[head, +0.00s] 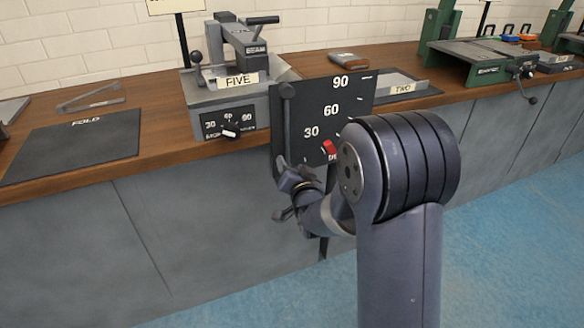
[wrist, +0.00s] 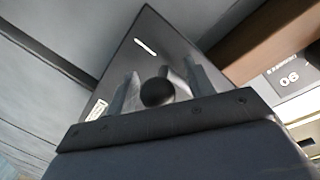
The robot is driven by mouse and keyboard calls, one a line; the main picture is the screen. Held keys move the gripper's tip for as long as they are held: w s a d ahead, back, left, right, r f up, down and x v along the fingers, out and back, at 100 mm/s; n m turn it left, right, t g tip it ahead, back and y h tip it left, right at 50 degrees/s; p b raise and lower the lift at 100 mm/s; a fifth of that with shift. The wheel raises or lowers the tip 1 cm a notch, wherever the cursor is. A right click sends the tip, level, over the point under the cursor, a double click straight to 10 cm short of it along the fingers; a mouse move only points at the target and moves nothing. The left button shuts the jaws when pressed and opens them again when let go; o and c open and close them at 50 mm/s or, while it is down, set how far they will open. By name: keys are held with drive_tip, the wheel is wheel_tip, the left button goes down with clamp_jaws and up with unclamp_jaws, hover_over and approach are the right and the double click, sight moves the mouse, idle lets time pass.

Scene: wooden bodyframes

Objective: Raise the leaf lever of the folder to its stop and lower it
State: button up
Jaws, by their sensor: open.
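The folder (head: 205,92), labelled FIVE, stands on the bench with a black scale plate (head: 352,100) on its front right. The plate is marked 30, 60 and 90 and has a red stop (head: 329,147) near its lower part. The leaf lever (head: 288,125) is a dark bar hanging nearly straight down at the plate's left edge. My gripper (head: 285,172) is open at the lever's lower end. In the wrist view a black ball knob (wrist: 157,92) sits between the two fingers of my gripper (wrist: 162,82). Whether the fingers touch it, I cannot tell.
A dial panel (head: 229,122) with a pointer is left of the plate. A black fold mat (head: 75,145) lies further left on the bench. Blue floor lies open at right.

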drive_tip(key=s+d+p, duration=0.1)
drive_tip(key=s, duration=0.9)
drive_tip(key=shift+s+d+r, duration=0.25)
drive_tip(key=shift+d+r, duration=0.15)
drive_tip(key=shift+r, duration=0.05)
drive_tip(key=shift+w, duration=0.1)
drive_tip(key=w, duration=0.3)
drive_tip(key=w+a, duration=0.1)
drive_tip(key=w, duration=0.3)
drive_tip(key=w+a+f+b, duration=0.1)
drive_tip(key=w, duration=0.2)
drive_tip(key=shift+w, duration=0.35)
drive_tip(key=shift+d+r, duration=0.1)
drive_tip(key=shift+d, duration=0.15)
drive_tip(key=shift+d, duration=0.1)
